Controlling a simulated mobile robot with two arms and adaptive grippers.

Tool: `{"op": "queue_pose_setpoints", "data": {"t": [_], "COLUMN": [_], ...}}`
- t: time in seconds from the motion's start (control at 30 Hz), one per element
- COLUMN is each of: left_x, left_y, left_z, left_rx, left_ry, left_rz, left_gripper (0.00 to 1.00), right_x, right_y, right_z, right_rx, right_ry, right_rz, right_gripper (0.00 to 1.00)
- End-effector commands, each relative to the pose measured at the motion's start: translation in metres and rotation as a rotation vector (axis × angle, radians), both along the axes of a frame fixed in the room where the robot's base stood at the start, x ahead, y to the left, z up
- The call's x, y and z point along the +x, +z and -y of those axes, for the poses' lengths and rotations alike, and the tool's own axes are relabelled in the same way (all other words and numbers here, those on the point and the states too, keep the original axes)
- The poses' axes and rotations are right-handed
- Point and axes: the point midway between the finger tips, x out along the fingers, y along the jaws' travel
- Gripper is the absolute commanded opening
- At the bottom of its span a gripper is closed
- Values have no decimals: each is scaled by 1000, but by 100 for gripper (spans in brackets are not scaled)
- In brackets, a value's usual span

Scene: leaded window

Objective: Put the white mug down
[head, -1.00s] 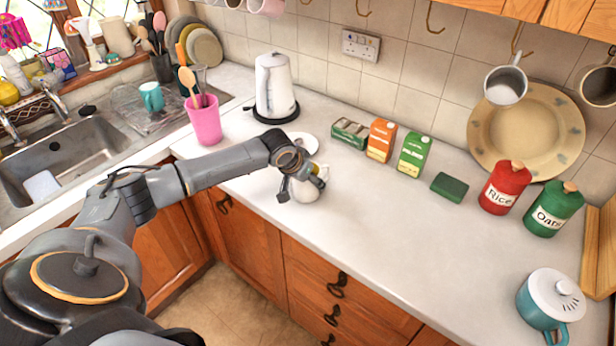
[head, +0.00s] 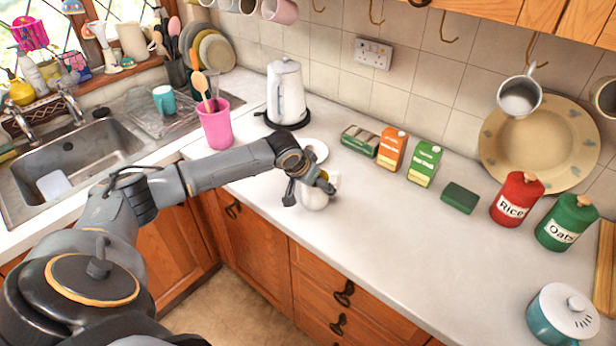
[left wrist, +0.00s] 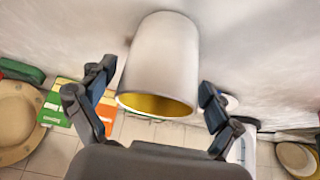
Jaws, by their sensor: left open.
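The white mug (head: 316,200), yellow inside, stands upright on the pale worktop (head: 400,240) near its front edge. In the left wrist view the mug (left wrist: 160,60) is between my finger pads, with its open rim towards the camera. My left gripper (head: 308,190) is open around the mug, and a gap shows between the mug and the fingers (left wrist: 157,80) on each side. The gripper hides part of the mug in the head view. My right gripper is not in view.
A white saucer (head: 317,147) and a kettle (head: 286,92) stand behind the mug. A pink utensil pot (head: 214,127) is to the left. Cartons (head: 391,149) and a green box (head: 460,198) stand to the right. The worktop right of the mug is clear.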

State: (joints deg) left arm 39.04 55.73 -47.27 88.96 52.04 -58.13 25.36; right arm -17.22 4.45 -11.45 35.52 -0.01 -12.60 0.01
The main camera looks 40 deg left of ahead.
Motion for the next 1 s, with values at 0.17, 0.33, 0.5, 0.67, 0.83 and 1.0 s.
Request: {"op": "queue_pose_setpoints", "data": {"t": [0.17,0.33,0.5,0.67,0.83,1.0], "left_x": [-21,-38,-48,-51,-51,-51], "left_y": [34,62,80,85,85,85], "left_z": [-2,-3,-3,-3,-3,-3], "left_rx": [3,3,1,0,-1,-1], "left_ry": [-1,-1,1,0,1,1], "left_rz": [4,3,2,0,0,1], "left_gripper": [91,91,91,91,91,91], "right_x": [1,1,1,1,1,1], "right_y": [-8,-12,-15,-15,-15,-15], "right_z": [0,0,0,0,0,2], "right_rx": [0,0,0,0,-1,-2], "right_ry": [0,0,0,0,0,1], "right_rz": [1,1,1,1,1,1], "right_gripper": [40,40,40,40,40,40]}}
